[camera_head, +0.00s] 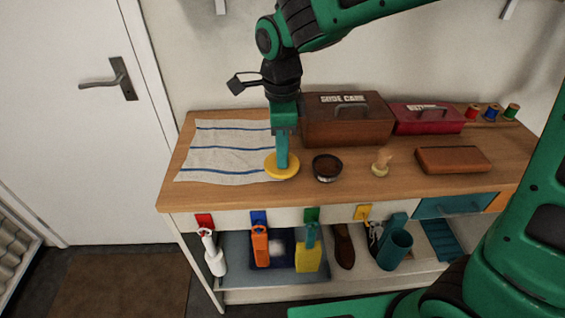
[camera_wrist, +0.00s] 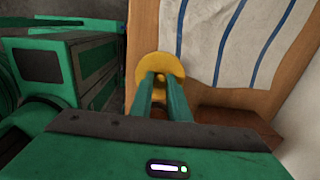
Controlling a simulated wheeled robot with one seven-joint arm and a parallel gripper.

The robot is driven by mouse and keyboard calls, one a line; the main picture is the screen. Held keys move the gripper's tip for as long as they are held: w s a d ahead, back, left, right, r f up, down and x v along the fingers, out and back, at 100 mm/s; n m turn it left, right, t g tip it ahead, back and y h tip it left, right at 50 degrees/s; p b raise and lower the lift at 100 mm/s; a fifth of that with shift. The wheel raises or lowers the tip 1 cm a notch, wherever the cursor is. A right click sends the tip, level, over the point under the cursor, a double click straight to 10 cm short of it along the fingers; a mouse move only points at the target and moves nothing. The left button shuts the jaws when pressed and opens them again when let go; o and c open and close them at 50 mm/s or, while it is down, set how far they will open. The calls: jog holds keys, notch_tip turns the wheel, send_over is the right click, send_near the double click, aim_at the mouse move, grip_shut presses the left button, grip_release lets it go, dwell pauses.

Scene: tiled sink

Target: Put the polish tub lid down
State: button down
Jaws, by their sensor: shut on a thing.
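The polish tub lid is a round yellow disc (camera_head: 284,170) at the right edge of the striped cloth, low over the wooden bench top. My gripper (camera_head: 282,163) points straight down and is shut on the lid's upper side. In the wrist view the lid (camera_wrist: 158,66) shows beyond my two fingertips (camera_wrist: 160,82). I cannot tell whether the lid touches the surface. The open polish tub (camera_head: 327,165), dark inside, stands just right of the lid, apart from it.
A white cloth with blue stripes (camera_head: 218,152) lies at the left. A brown shoe care box (camera_head: 345,128) stands behind the tub, with a red box (camera_head: 430,120) beside it. A small brush (camera_head: 381,163) and a brown block (camera_head: 453,160) are to the right. Bare wood lies along the front.

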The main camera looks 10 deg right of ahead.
jog(key=shift+d+f, duration=0.1)
jog(key=shift+f, duration=2)
jog(key=shift+f, duration=0.15)
jog(key=c, duration=1.7)
grip_release()
jog(key=shift+d+f, duration=0.1)
jog(key=shift+f, duration=0.05)
notch_tip(320, 180, up, 13)
jog(key=shift+f, duration=0.15)
